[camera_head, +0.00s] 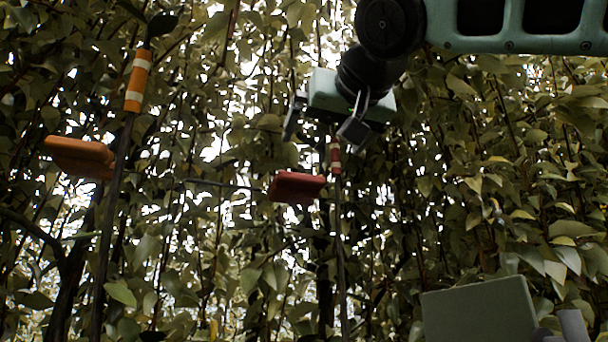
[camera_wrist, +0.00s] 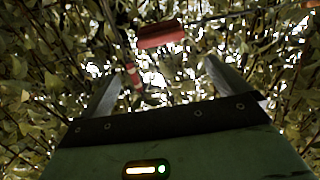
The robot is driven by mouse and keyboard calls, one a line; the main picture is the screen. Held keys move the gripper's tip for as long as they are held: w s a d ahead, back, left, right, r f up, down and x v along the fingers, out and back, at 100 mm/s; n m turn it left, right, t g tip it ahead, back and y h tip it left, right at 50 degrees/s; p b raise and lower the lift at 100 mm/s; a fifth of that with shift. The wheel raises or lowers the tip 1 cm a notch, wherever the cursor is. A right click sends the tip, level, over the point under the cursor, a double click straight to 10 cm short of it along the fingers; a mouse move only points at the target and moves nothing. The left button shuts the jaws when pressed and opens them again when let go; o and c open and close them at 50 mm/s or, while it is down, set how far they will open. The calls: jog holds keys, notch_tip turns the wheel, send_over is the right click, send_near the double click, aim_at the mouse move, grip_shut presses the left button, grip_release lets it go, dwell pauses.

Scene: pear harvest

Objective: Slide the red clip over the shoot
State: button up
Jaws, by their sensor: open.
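The red clip (camera_head: 297,188) is a flat red block among the leaves at mid-picture in the head view, just left of a thin upright shoot (camera_head: 341,250). The shoot has a red and white band (camera_head: 336,157) near its top. My gripper (camera_head: 322,130) is open and empty, above the clip and close to the band. In the wrist view the red clip (camera_wrist: 161,35) lies beyond the fingertips of my gripper (camera_wrist: 168,70), apart from them. The banded shoot (camera_wrist: 133,76) shows near the left finger. Whether the clip touches the shoot is unclear.
An orange clip (camera_head: 80,156) is at the left, beside another dark shoot (camera_head: 112,200) with an orange and white band (camera_head: 137,82). Dense leaves and thin hanging twigs fill the background. A thin horizontal branch (camera_head: 220,184) runs left of the red clip.

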aim_at(303, 173)
jog(key=p+x, duration=0.6)
jog(key=x, duration=0.7)
jog(key=shift+w+a+f+p, duration=0.1)
jog(key=shift+w+a+p, duration=0.15)
jog(key=shift+w, duration=0.3)
